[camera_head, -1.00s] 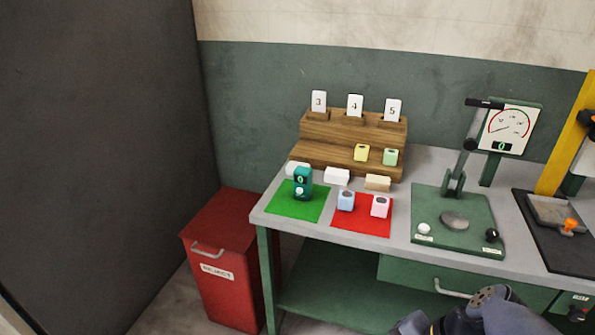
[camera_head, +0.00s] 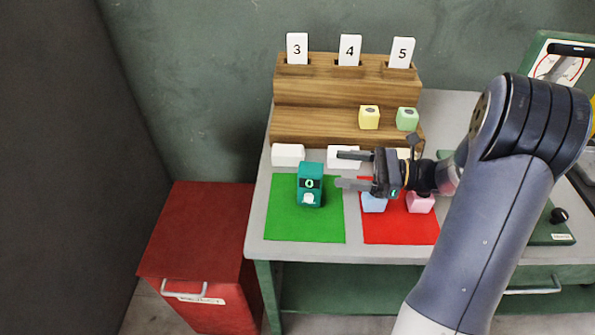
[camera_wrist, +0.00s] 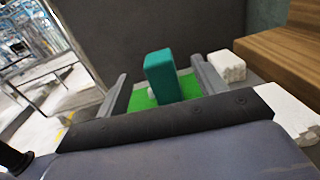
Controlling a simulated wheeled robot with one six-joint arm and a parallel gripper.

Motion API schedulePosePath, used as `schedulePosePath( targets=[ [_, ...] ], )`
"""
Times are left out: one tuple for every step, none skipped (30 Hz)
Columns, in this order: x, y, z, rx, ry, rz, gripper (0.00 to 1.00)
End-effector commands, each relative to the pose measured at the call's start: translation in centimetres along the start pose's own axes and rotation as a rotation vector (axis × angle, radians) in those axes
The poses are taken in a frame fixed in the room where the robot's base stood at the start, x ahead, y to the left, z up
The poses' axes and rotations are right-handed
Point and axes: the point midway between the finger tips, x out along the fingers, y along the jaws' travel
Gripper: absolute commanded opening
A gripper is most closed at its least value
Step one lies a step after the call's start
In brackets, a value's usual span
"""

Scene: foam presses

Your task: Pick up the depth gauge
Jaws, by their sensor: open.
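The depth gauge appears to be the teal block (camera_head: 310,184) with a small round dial and a white knob low on its front. It stands upright on the green mat (camera_head: 275,223) at the table's left end. My gripper (camera_head: 346,170) is open and empty, to the right of the gauge, with its fingers pointing left toward it. In the wrist view the teal gauge (camera_wrist: 162,78) shows ahead, between the two spread fingers (camera_wrist: 157,88). The fingers appear apart from it.
A red mat (camera_head: 400,232) holds a blue block (camera_head: 374,203) and a pink block (camera_head: 420,203), just below my gripper. White blocks (camera_head: 288,155) lie behind the mats. A wooden stepped rack (camera_head: 330,122) stands at the back. A red bin (camera_head: 205,240) stands left of the table.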

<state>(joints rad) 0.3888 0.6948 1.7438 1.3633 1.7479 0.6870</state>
Motion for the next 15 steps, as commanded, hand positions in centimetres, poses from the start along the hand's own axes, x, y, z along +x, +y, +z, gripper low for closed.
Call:
schedulePosePath(
  targets=[
    [0.8,0.1,0.1,0.001,-0.001,0.004,0.66],
    [1.4,0.1,0.1,0.001,0.000,0.006,0.66],
    [2.0,0.1,0.1,0.000,0.001,0.005,0.66],
    [2.6,0.2,0.1,0.000,0.001,0.006,0.66],
    [3.0,0.1,0.1,0.000,0.001,0.006,0.66],
    [3.5,0.1,0.0,0.000,0.002,0.006,0.66],
    [3.9,0.1,0.0,0.000,0.002,0.005,0.66],
    [4.2,0.1,0.0,0.000,0.001,0.004,0.66],
    [4.5,0.2,0.0,0.000,0.002,0.004,0.66],
    [4.7,0.2,0.0,0.000,0.002,0.004,0.66],
    [4.9,0.2,-0.1,0.000,0.002,0.004,0.66],
    [5.1,0.2,-0.1,0.000,0.003,0.004,0.66],
    [5.3,0.2,-0.2,0.000,0.003,0.003,0.66],
    [5.5,0.2,-0.2,0.000,0.002,0.003,0.66],
    [6.0,0.2,-0.4,0.000,0.002,0.005,0.66]
  ],
)
